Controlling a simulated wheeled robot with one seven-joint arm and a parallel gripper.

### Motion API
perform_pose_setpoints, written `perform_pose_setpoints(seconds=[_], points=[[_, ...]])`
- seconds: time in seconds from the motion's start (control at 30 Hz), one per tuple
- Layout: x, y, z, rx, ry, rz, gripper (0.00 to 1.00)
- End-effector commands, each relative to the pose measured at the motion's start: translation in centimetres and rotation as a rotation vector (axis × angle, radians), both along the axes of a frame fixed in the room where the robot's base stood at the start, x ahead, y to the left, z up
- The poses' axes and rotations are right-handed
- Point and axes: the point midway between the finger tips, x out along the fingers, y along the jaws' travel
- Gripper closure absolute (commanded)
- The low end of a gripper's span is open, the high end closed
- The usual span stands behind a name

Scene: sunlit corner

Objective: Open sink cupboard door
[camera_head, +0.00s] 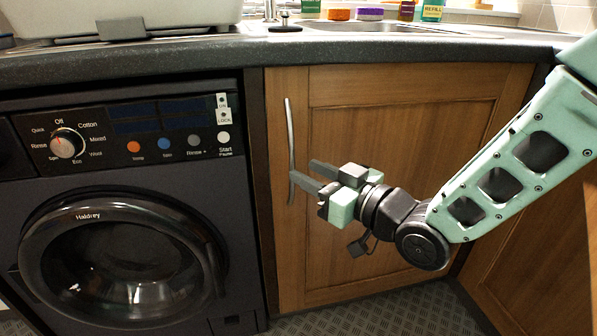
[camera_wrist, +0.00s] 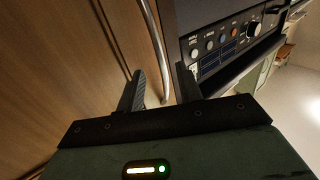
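The sink cupboard door (camera_head: 400,130) is a wooden panel door under the worktop, and it is shut. Its metal bar handle (camera_head: 290,130) runs upright near the door's left edge. My gripper (camera_head: 300,169) is open at the handle's lower half. In the wrist view the handle (camera_wrist: 153,30) runs down into the gap between the two fingers of my gripper (camera_wrist: 158,80), with space on both sides. I cannot tell how deep the handle sits between the fingertips. The handle's lower part is partly covered by a finger in the head view.
A dark washing machine (camera_head: 120,210) stands directly left of the door. The worktop (camera_head: 200,60) overhangs above, with the sink and several small containers on it. Another wooden cupboard panel (camera_head: 540,260) stands at an angle on the right. The patterned floor (camera_head: 400,310) in front is clear.

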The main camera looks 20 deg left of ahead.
Motion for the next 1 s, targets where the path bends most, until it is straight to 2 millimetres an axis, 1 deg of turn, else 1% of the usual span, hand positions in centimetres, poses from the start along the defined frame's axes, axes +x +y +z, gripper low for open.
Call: perform_pose_setpoints(seconds=[0.03, 0.1, 0.23, 0.37, 0.6, 0.63, 0.73, 0.77, 1.0], points=[[0.3, 0.8, -0.1, 0.003, -0.001, 0.002, 0.64], [0.7, 1.7, -0.1, 0.002, -0.001, 0.001, 0.64], [1.2, 2.8, -0.1, 0.002, 0.000, 0.000, 0.64], [1.5, 3.2, 0.0, 0.000, 0.001, 0.000, 0.64], [1.5, 3.3, 0.0, 0.000, 0.001, 0.000, 0.64], [1.5, 3.3, 0.0, 0.000, 0.001, 0.000, 0.67], [1.5, 3.3, 0.0, 0.000, 0.001, 0.000, 0.95], [1.5, 3.3, 0.0, 0.000, 0.001, 0.000, 1.00], [1.4, 3.2, 0.0, 0.000, 0.000, 0.004, 1.00]])
